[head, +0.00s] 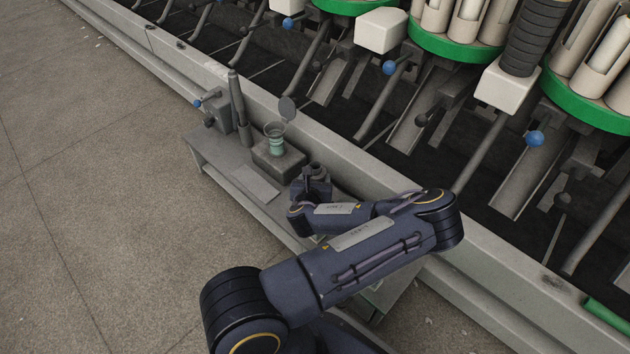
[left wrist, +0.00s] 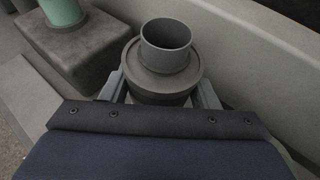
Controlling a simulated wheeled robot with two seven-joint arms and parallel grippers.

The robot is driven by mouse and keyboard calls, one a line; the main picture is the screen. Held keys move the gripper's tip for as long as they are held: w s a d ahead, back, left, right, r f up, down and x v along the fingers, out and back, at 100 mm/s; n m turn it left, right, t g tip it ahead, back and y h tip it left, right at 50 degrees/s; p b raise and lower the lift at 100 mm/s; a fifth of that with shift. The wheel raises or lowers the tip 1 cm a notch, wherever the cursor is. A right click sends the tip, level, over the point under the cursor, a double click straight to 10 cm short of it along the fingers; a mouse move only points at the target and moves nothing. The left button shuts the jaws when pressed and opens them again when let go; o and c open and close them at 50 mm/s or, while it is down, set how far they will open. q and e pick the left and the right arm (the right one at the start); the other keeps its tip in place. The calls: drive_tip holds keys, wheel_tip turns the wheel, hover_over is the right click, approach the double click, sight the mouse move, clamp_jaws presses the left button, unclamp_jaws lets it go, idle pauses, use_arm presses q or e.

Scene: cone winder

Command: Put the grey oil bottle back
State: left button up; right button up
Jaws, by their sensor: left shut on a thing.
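My left gripper (head: 311,190) is over the narrow grey bench beside the machine. In the left wrist view the left gripper (left wrist: 162,93) has one finger on each side of a grey round bottle (left wrist: 160,62) and is shut on it. The bottle has a wide dark body and a narrower, open, cup-like top, and stands upright between the fingers. Its lower part is hidden by the gripper, so I cannot tell whether its base touches the bench. In the head view only its dark top (head: 315,170) shows. My right gripper is not in view.
A grey block (head: 278,160) holding a teal cup-shaped piece (head: 276,140) stands left of the gripper on the bench (head: 215,162). A tall dark rod (head: 238,105) and a small box with a blue-knobbed lever (head: 214,108) stand at the far end. The machine's pale rail (head: 350,160) runs close behind.

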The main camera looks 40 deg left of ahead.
use_arm(q)
drive_tip(key=shift+r, duration=0.1)
drive_tip(key=o, duration=1.2)
